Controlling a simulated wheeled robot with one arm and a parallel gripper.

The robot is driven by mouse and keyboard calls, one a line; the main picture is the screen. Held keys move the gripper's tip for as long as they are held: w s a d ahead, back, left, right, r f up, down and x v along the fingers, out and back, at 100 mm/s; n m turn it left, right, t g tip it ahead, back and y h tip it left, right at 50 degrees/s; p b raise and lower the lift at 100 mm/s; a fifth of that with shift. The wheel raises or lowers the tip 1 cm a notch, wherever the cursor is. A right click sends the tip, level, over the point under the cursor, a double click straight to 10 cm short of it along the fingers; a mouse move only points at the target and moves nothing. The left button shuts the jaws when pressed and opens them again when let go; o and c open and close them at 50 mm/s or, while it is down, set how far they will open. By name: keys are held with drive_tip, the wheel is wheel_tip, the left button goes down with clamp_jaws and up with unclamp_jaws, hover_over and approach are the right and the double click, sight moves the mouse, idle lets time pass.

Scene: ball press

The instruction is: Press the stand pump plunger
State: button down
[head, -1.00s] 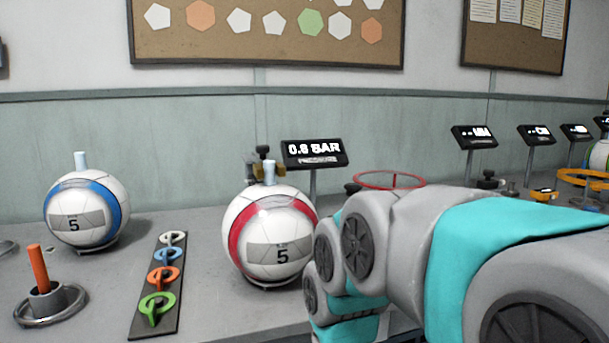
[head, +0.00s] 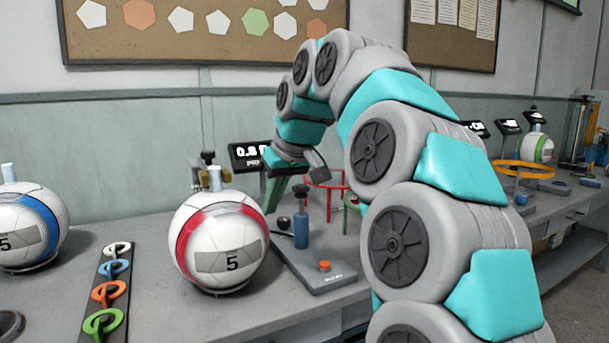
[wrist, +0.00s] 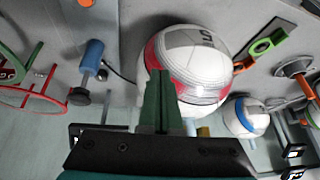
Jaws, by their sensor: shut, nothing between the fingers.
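The stand pump (head: 301,231) is a blue upright cylinder on a grey base plate on the bench. Its plunger, a dark handle knob (head: 300,191), stands up above the cylinder. The blue cylinder (wrist: 93,54) and the black knob (wrist: 79,96) also show at the left of the wrist view. My gripper (head: 271,200) has green fingers, pointing down just left of the knob in the head view, between it and the ball. In the wrist view the fingers (wrist: 160,80) are shut and empty, apart from the knob, and overlap the red-and-white ball (wrist: 192,60).
The red-and-white ball (head: 222,245) stands left of the pump. A gauge display (head: 246,155) is behind. Red (head: 325,181) and green rings stand right of the pump. An orange button (head: 324,265) is on the base plate. A rack of coloured keys (head: 107,290) lies left.

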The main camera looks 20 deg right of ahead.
drive_tip(key=w+d+r+m+t+h+p, duration=0.1)
drive_tip(key=w+d+r+t, duration=0.2)
drive_tip(key=w+d+r, duration=0.3)
drive_tip(key=shift+w+d+r+m+t, duration=0.15)
drive_tip(key=shift+d+r+m+t, duration=0.15)
drive_tip(key=shift+d+r, duration=2.9)
drive_tip(key=shift+d+f, duration=0.5)
drive_tip(key=shift+f, duration=0.1)
hover_over(300, 184)
drive_tip(key=s, duration=0.3)
wheel_tip(300, 184, down, 8)
drive_tip(key=shift+w+r+b, duration=0.1)
drive_tip(key=shift+r+b, duration=0.1)
drive_tip(key=shift+b, duration=0.25)
drive_tip(key=shift+f, duration=1.7)
